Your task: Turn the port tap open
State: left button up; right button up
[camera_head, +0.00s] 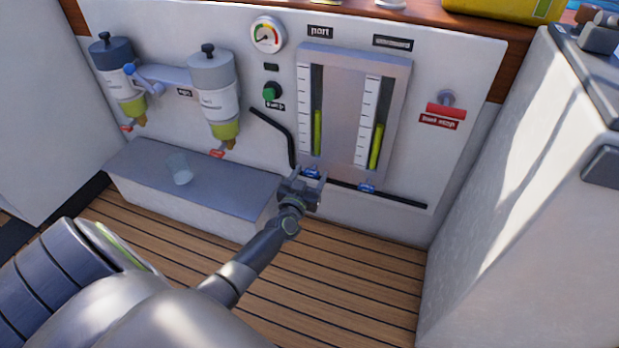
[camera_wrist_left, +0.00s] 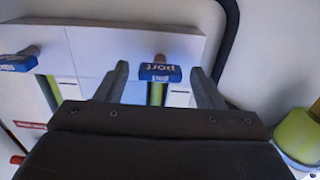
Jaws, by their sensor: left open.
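The port tap (camera_head: 311,172) is a small blue handle at the foot of the left sight tube on the wall panel. In the left wrist view the port tap (camera_wrist_left: 160,73) shows its lettering upside down and lies crosswise to the tube. My left gripper (camera_head: 310,179) is open just in front of it. In the left wrist view the open fingers of the left gripper (camera_wrist_left: 159,85) stand on either side of the handle, with gaps showing. I cannot tell how deep they reach. My right gripper is not in view.
A second blue tap (camera_head: 367,188) sits under the right sight tube. A black pipe (camera_head: 400,200) runs along below. Two filter bowls (camera_head: 215,95) hang at left, above a grey ledge (camera_head: 235,188) with a clear cup (camera_head: 180,168). A white cabinet (camera_head: 520,190) stands at right.

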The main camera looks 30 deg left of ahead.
pick_arm(q)
jog(key=shift+c, duration=0.3)
jog(key=c, duration=0.9)
jog(key=n, duration=0.4)
jog(key=shift+p, duration=0.3)
jog(key=n, duration=0.4)
jog(key=shift+a+n, duration=0.15)
jog(key=shift+n, duration=0.15)
jog(key=n, duration=0.4)
jog(key=shift+f, duration=0.15)
jog(key=n+b, duration=0.1)
jog(key=n, duration=0.4)
jog(key=shift+s+f, duration=0.1)
jog(key=shift+n, duration=0.3)
